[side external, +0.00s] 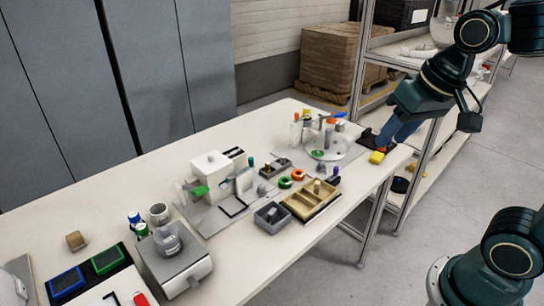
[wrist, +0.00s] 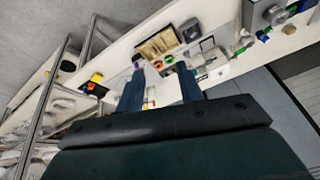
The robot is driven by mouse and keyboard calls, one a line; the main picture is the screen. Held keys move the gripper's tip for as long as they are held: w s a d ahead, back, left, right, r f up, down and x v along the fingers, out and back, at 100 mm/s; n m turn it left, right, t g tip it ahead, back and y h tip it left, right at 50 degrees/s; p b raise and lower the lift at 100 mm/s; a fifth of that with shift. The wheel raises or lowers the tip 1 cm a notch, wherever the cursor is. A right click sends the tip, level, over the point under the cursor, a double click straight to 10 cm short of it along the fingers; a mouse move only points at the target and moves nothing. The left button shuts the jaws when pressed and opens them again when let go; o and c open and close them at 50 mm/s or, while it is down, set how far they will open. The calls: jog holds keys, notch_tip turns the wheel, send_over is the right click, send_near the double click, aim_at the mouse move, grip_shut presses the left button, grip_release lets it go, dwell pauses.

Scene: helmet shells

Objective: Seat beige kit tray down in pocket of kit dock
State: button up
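The beige kit tray (side external: 299,211) lies near the front edge of the table, with several compartments and small parts in it. It also shows in the wrist view (wrist: 158,44). A dark base, likely the kit dock (side external: 322,211), shows along its right and front edge; how deep the tray sits in it I cannot tell. My gripper (side external: 384,143) is in the air by the table's right end, well right of the tray. In the wrist view its two blue fingers (wrist: 160,77) are apart with nothing held between them.
A grey bin (side external: 271,217) stands close left of the tray. Green and orange rings (side external: 298,175) lie behind it. A round clear plate (side external: 330,149) with bottles is further back. A yellow block (side external: 377,157) lies near my gripper. A metal shelf rack (side external: 440,140) stands beyond the table's right end.

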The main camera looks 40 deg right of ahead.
jog(key=s+a+n+t, duration=0.1)
jog(key=s+n, duration=0.2)
jog(key=s, duration=0.3)
jog(key=shift+f+n, duration=0.25)
jog(key=shift+n, duration=0.05)
jog(key=shift+w, duration=0.1)
dwell(0.8)
